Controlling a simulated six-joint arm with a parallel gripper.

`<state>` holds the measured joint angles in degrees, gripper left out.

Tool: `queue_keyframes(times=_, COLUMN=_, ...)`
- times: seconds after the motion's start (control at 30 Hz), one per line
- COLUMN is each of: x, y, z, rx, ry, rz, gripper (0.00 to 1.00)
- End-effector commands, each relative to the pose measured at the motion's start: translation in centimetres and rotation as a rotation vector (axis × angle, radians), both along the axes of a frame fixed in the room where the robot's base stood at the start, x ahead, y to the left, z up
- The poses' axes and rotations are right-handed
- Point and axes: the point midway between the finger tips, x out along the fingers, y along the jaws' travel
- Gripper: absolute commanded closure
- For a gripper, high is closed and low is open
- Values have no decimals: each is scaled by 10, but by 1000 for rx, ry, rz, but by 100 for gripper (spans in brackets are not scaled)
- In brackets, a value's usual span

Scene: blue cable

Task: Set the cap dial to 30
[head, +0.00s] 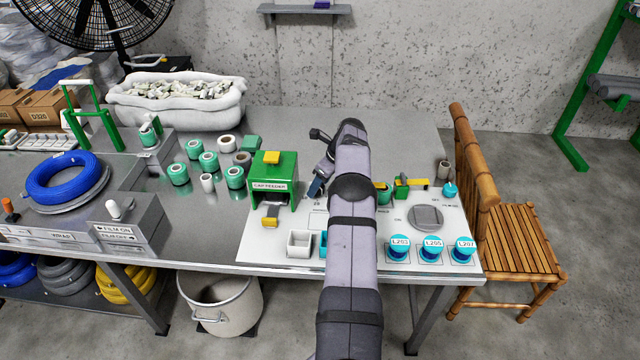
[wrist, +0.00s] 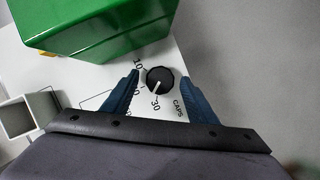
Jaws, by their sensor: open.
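The black cap dial (wrist: 160,80) shows in the wrist view on the white panel, beside the word CAPS. Its white pointer mark faces down and slightly left, roughly toward the printed 30. A 10 is printed at its upper left, and another number between is partly hidden by my left finger. My gripper (wrist: 160,77) is open, with one blue finger on each side of the dial. I cannot tell whether either finger touches it. In the head view my gripper (head: 316,185) is low over the panel, right of the green cap feeder (head: 272,186); the dial is not discernible there.
The green feeder housing (wrist: 95,30) stands close to my fingers in the wrist view. An open white box (head: 299,243) is in front. Blue-topped spools (head: 432,246) stand at the panel's right front. Green-and-white spools (head: 208,161) stand on the table left of the feeder.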

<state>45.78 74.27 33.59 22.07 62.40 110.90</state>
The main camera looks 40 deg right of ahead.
Motion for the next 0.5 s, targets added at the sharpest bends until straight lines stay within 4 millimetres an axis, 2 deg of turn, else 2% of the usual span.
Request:
queue_keyframes(times=0.27, x=-4, y=-2, z=11, rx=-2, ry=-1, rz=-1, gripper=47)
queue_keyframes(times=0.5, x=-15, y=-5, z=38, rx=-2, ry=-2, rz=-2, gripper=47)
